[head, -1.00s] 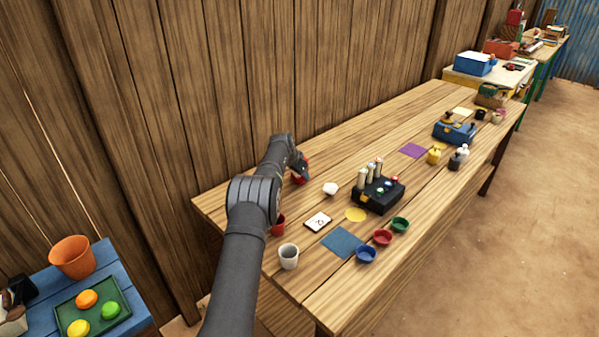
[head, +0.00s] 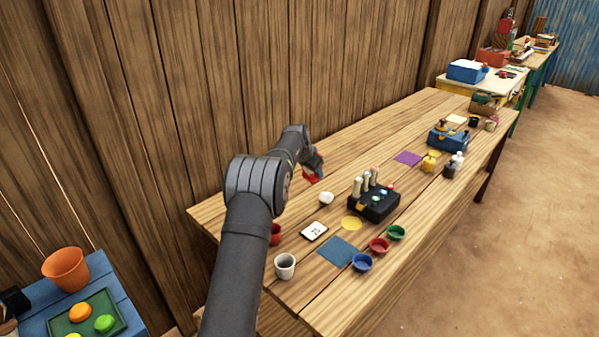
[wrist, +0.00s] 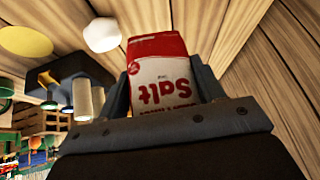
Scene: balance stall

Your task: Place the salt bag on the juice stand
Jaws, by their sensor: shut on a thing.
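The salt bag (wrist: 160,75) is red and white with "Salt" printed on it, upside down in the wrist view. My gripper (wrist: 163,92) is shut on it, one finger on each side. In the head view my gripper (head: 314,166) holds the bag (head: 311,177) above the back part of the wooden table, with the bag partly hidden by the gripper. A blue stand (head: 112,269) at the lower left carries fruit and looks like the juice stand. It is well apart from my gripper.
The blue stand has a green fruit tray (head: 118,326) and an orange pot (head: 66,268). The wooden table holds a black device (head: 374,204), a white lump (head: 326,198), a grey cup (head: 285,265) and small coloured bowls. A plank wall (head: 190,90) runs behind.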

